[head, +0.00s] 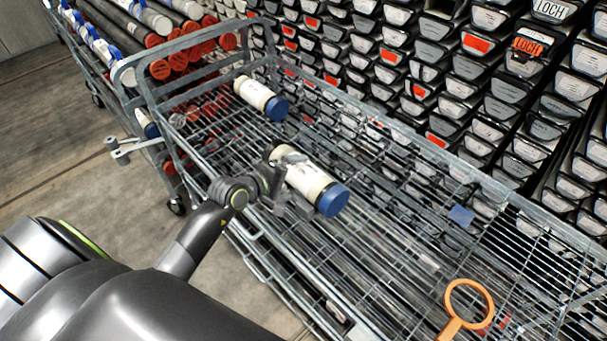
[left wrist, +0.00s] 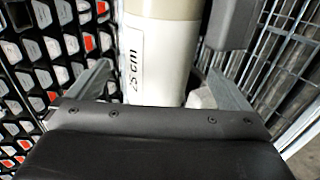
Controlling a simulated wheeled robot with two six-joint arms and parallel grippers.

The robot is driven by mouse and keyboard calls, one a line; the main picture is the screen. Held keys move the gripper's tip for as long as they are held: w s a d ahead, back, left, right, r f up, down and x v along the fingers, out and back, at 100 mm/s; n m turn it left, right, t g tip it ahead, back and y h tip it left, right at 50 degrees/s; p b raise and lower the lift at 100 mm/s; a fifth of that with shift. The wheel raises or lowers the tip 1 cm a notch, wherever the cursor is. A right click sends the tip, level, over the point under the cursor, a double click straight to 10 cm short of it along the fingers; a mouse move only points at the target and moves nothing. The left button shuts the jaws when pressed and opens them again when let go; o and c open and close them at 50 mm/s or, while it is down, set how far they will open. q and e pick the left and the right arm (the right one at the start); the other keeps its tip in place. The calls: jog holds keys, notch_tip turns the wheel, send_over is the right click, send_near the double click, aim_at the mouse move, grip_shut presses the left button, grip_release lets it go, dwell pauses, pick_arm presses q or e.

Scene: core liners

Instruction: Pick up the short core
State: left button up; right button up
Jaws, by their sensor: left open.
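A pale core with a blue end cap (head: 311,183) lies on the wire cart, at my left gripper. In the left wrist view this core (left wrist: 160,62) reads "25 cm" and lies between my spread fingers. My left gripper (head: 287,187) is open around it; whether a finger touches it I cannot tell. A second pale core with a blue cap (head: 258,96) lies farther back on the cart, apart from the gripper. From these views I cannot tell for certain which core is shorter. My right gripper is not in view.
The wire cart (head: 410,146) has raised metal rails. An orange ring-shaped tool (head: 468,290) and a small blue piece (head: 461,216) are at its right. Stacked labelled trays (head: 450,90) fill the back. Another cart holds red-capped tubes (head: 160,69) at upper left.

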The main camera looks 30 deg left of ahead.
pick_arm(q)
jog(key=shift+w+d+f+p, duration=0.2)
jog(key=shift+w+p, duration=0.2)
jog(key=shift+w, duration=0.2)
jog(key=shift+p+x, duration=0.4)
jog(key=shift+x, duration=1.5)
jog(key=shift+a+f, duration=0.1)
jog(key=shift+a, duration=0.1)
jog(key=c, duration=2)
jog(key=shift+w+r, duration=0.1)
jog(key=shift+r, duration=0.1)
jog(key=shift+c, duration=0.3)
jog(key=shift+r, duration=0.1)
